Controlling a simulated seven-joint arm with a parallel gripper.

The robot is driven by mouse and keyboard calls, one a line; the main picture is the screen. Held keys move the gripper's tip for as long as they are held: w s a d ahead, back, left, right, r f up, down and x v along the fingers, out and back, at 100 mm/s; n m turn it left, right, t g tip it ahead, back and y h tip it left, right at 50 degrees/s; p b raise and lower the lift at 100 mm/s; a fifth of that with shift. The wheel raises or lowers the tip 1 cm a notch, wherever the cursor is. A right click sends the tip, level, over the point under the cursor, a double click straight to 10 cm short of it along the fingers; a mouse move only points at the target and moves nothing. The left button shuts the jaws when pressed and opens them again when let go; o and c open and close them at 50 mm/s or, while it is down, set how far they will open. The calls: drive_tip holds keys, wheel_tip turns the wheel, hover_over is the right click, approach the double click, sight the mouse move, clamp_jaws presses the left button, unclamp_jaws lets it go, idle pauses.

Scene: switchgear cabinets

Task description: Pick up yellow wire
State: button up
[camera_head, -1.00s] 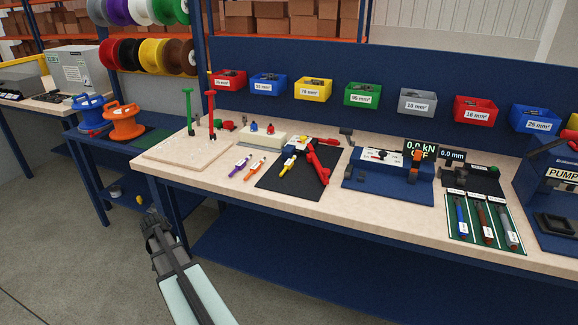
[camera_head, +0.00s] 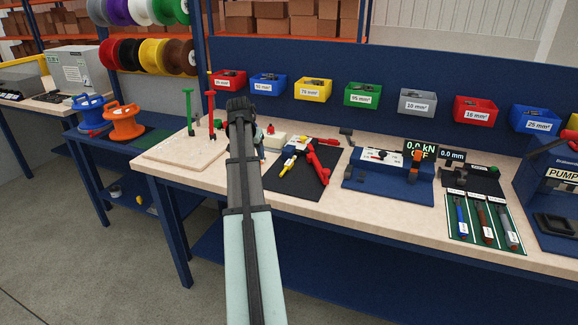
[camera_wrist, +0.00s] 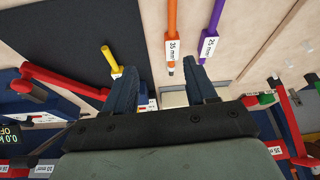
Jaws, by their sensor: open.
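A short yellow wire with a white tag (camera_wrist: 112,62) lies on the black mat, left of my gripper in the wrist view. In the head view a yellow piece (camera_head: 286,168) shows on that mat, beside the red-handled tool. My gripper (camera_wrist: 162,68) is open and empty, with its two dark fingers apart. An orange wire tagged 35 mm² (camera_wrist: 171,18) points in between the fingers in the picture, and a purple wire tagged 25 mm² (camera_wrist: 217,14) lies to its right. In the head view my gripper (camera_head: 240,104) is over the left part of the bench and hides these two wires.
The red-handled tool (camera_head: 322,158) lies on the black mat (camera_head: 300,190). Green (camera_head: 189,110) and red (camera_head: 211,112) upright posts stand to the left. A blue press (camera_head: 385,170) stands to the right. Coloured bins line the back panel. Bare bench top shows along the front edge.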

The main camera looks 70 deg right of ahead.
drive_tip(key=s+d+r+m, duration=0.1)
drive_tip(key=s+d+r, duration=0.45)
drive_tip(key=s, duration=0.35)
hover_over(289, 162)
drive_tip(key=a, duration=0.3)
drive_tip(key=shift+g, duration=0.3)
drive_tip(key=f, duration=0.8)
drive_tip(key=shift+s+d+f, duration=0.1)
drive_tip(key=shift+s+f, duration=0.2)
drive_tip(key=shift+f, duration=0.05)
drive_tip(key=shift+w+x, duration=0.15)
drive_tip(key=shift+x, duration=1.2)
drive_tip(key=shift+w+x, duration=0.15)
drive_tip(key=shift+x, duration=1.15)
drive_tip(key=shift+d+r, duration=0.1)
drive_tip(key=shift+d, duration=0.1)
clamp_jaws()
